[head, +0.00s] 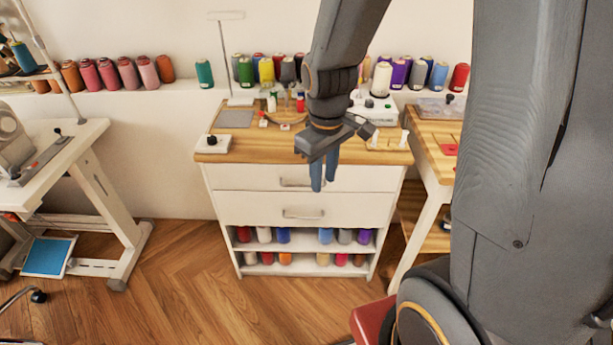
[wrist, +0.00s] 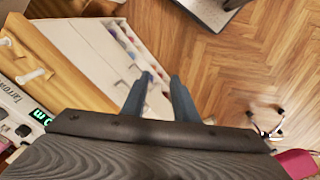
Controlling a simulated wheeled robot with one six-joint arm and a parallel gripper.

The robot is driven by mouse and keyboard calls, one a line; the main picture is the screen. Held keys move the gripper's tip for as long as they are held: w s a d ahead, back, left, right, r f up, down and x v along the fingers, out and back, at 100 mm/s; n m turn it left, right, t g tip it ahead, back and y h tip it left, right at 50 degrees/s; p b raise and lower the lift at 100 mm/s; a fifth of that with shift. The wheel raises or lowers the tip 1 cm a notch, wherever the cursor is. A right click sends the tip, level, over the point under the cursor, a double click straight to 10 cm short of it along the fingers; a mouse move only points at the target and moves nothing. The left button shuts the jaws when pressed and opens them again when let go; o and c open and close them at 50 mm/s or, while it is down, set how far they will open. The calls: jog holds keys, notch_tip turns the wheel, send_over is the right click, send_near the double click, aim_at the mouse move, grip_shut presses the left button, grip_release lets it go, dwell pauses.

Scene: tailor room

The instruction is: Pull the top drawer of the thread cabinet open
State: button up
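The white thread cabinet (head: 240,210) stands against the wall under a wooden top. Its top drawer (head: 240,178) looks shut and has a small handle (head: 291,182). In the head view my gripper (head: 323,182) points down in front of the cabinet, and its blue fingers overlap the top drawer right of the handle. In the wrist view the two fingers (wrist: 158,86) are apart with nothing between them. The cabinet's white front (wrist: 85,50) lies left of them there. The left finger overlaps the front's edge; I cannot tell whether it touches.
A lower drawer (head: 260,210) with its own handle sits above open shelves (head: 300,247) of thread spools. Sewing items and a white machine (head: 375,108) stand on the top. A sewing table (head: 90,130) is at left, another table (head: 435,160) at right. The wooden floor (head: 200,280) in front is clear.

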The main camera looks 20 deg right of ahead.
aim_at(306, 179)
jog(key=w+f+n+t, duration=0.1)
jog(key=w+f+n, duration=0.35)
jog(key=w, duration=0.25)
jog(key=w+f+n, duration=0.3)
jog(key=w+n, duration=0.2)
jog(key=w, duration=0.2)
jog(key=shift+w+d+f+p, duration=0.1)
jog(key=shift+w+f+p, duration=0.2)
jog(key=shift+f, duration=0.95)
jog(key=shift+w+d+f+p, duration=0.1)
jog(key=shift+w+f+p, duration=0.15)
jog(key=shift+f, duration=1.05)
jog(key=shift+w+f+p, duration=0.25)
jog(key=shift+f+p, duration=0.05)
jog(key=shift+f, duration=0.95)
grip_shut()
